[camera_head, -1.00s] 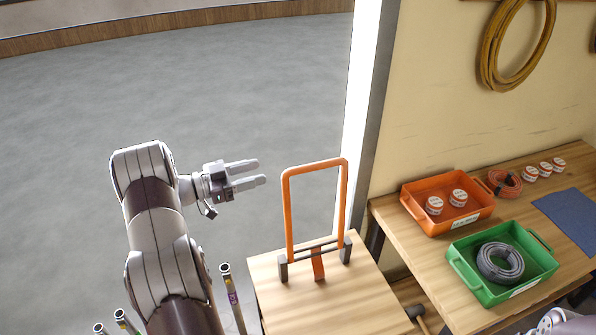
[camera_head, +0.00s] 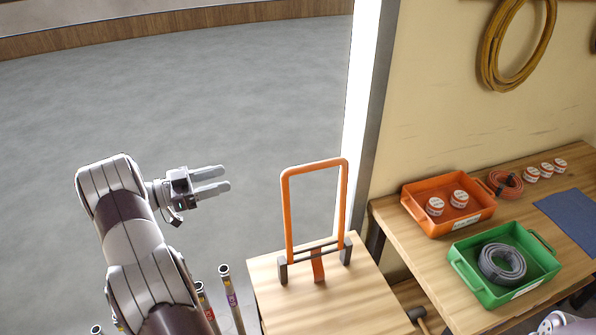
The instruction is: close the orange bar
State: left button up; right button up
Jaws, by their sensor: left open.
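The orange bar (camera_head: 288,217) is a U-shaped frame that stands upright on a small wooden table (camera_head: 349,305). Its lower ends sit at two dark grey brackets joined by a dark rod, with a short orange strip between them. My left gripper (camera_head: 228,178) is open and empty. It is to the left of the bar, apart from it, with its fingers pointing right toward the bar's upper part. At the lower right corner a pale grey robot part (camera_head: 562,325) shows, but no fingers of my right gripper are visible.
A wooden bench (camera_head: 400,231) at the right holds an orange tray (camera_head: 472,222) with white-and-orange rolls, a green tray (camera_head: 480,291) with a grey coil, and a blue mat (camera_head: 572,222). Several upright tubes (camera_head: 232,297) stand left of the small table. A door post (camera_head: 374,120) rises behind.

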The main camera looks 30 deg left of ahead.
dwell(0.4)
pick_arm(q)
jog(key=b+v, duration=0.6)
jog(key=v, duration=0.6)
jog(key=shift+s+a+b, duration=0.2)
jog(key=shift+s+b, duration=0.1)
jog(key=shift+f, duration=0.1)
